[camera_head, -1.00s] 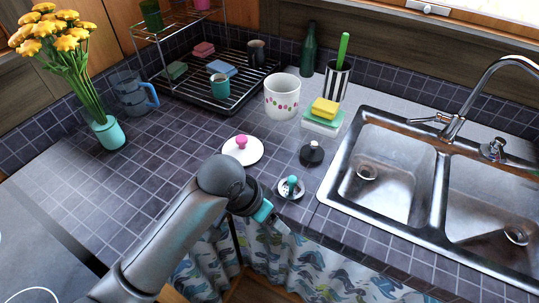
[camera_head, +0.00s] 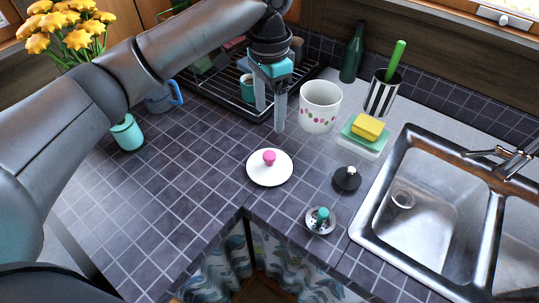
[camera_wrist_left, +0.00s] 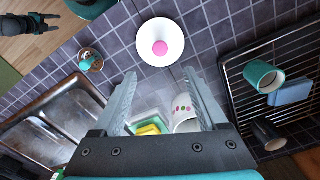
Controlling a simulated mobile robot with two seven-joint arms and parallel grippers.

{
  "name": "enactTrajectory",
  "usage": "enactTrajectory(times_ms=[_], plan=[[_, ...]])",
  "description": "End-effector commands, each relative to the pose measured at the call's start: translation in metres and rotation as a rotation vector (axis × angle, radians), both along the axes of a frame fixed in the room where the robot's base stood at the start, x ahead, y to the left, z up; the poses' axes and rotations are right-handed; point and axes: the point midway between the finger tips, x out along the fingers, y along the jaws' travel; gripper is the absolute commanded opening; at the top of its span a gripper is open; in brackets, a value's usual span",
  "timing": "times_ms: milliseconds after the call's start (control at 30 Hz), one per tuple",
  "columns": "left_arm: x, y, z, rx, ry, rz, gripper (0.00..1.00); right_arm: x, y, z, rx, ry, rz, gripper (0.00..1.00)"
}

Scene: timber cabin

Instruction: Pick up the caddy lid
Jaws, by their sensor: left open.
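A round white lid with a pink knob (camera_head: 269,174) lies flat on the tiled counter; it also shows in the left wrist view (camera_wrist_left: 161,47). A white pot with coloured dots (camera_head: 319,110) stands open behind it. A small black lid (camera_head: 347,179) and a small round piece with a teal knob (camera_head: 320,221) lie to its right. My left gripper (camera_head: 269,122) is open and empty, pointing down, above and behind the white lid, apart from it. In the left wrist view a dark gripper-like part (camera_wrist_left: 36,22), probably my right gripper, shows small over the floor.
A dish rack (camera_head: 215,80) stands at the back left, with a teal cup (camera_head: 247,91). A yellow sponge on a tray (camera_head: 367,128), a striped holder (camera_head: 383,95) and a green bottle (camera_head: 352,52) stand at the back. The sink (camera_head: 415,230) is right.

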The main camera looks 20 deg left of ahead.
Motion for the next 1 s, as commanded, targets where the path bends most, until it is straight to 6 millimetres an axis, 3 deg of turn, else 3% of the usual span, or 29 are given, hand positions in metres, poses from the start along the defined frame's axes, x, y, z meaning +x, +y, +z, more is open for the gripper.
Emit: enactTrajectory(times_ms=[167, 500, 833, 1000], plan=[[0.001, 0.005, -0.007, 0.010, 0.008, 0.009, 0.75, 0.000, 0.000, -0.002, 0.000, 0.001, 0.000, 0.57], [0.001, 0.004, -0.076, 0.009, 0.005, 0.008, 0.75, 0.000, 0.000, -0.013, 0.000, 0.000, 0.000, 0.57], [0.001, 0.002, -0.104, 0.008, 0.004, 0.006, 0.75, 0.000, 0.000, -0.018, 0.000, 0.000, 0.000, 0.57], [-0.001, 0.000, -0.131, 0.009, 0.005, 0.007, 0.75, 0.000, 0.000, -0.023, 0.000, 0.000, 0.000, 0.57]])
